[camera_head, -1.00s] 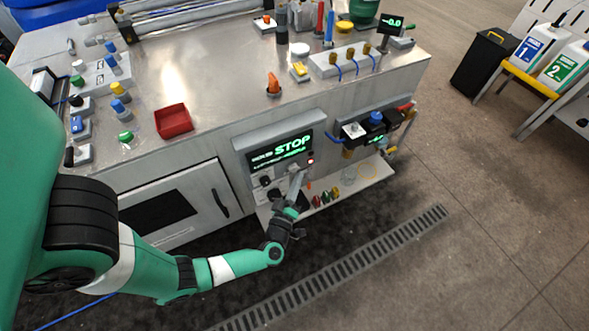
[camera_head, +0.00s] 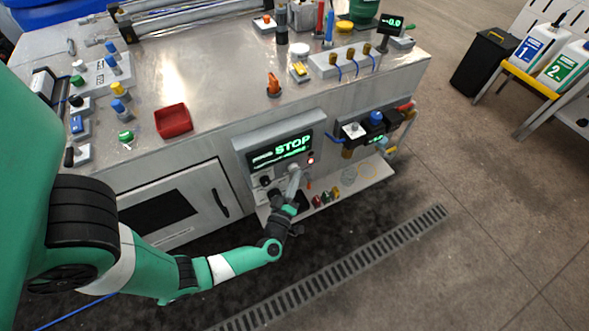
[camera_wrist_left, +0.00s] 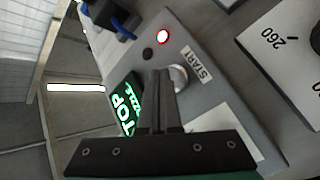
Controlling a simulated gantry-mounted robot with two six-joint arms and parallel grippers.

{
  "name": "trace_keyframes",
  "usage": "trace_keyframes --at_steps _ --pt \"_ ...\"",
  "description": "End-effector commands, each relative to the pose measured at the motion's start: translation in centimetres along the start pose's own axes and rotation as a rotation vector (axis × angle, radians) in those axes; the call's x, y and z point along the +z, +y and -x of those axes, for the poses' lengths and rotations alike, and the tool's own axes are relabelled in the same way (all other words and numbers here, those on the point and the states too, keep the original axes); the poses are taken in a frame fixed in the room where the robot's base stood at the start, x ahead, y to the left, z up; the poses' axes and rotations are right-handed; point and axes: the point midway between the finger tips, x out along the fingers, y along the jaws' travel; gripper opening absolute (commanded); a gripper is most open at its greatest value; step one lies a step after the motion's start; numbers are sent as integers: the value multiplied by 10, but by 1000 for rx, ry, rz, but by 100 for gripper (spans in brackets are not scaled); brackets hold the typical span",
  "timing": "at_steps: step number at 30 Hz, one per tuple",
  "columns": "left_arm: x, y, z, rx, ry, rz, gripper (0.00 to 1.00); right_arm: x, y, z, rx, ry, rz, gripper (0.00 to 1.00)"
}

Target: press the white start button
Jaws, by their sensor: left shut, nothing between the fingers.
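The grey control panel (camera_head: 237,143) on the front of the bench has a lit green STOP display (camera_head: 280,150), which also shows in the wrist view (camera_wrist_left: 125,103). The white start button (camera_wrist_left: 179,78) sits beside the START label (camera_wrist_left: 197,66) in the wrist view. My left gripper (camera_wrist_left: 163,76) is shut and empty, its fingertips right beside the button and partly covering it. I cannot tell whether they touch it. In the head view, my left gripper (camera_head: 294,178) is in front of the panel, below the display. My right gripper is not in view.
A red light (camera_wrist_left: 162,37) is lit on the panel, with a dark round part (camera_wrist_left: 147,53) near it. A white dial plate (camera_wrist_left: 285,45) stands beside the panel. A shelf (camera_head: 350,186) with small coloured parts lies below. The floor in front is clear.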

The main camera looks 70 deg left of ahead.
Motion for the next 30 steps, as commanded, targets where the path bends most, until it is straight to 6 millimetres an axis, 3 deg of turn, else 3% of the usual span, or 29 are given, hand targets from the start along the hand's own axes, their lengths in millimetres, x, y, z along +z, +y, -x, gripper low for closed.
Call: trace_keyframes --at_steps 30 --pt "-4 -3 -5 0 0 0 0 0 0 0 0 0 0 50"
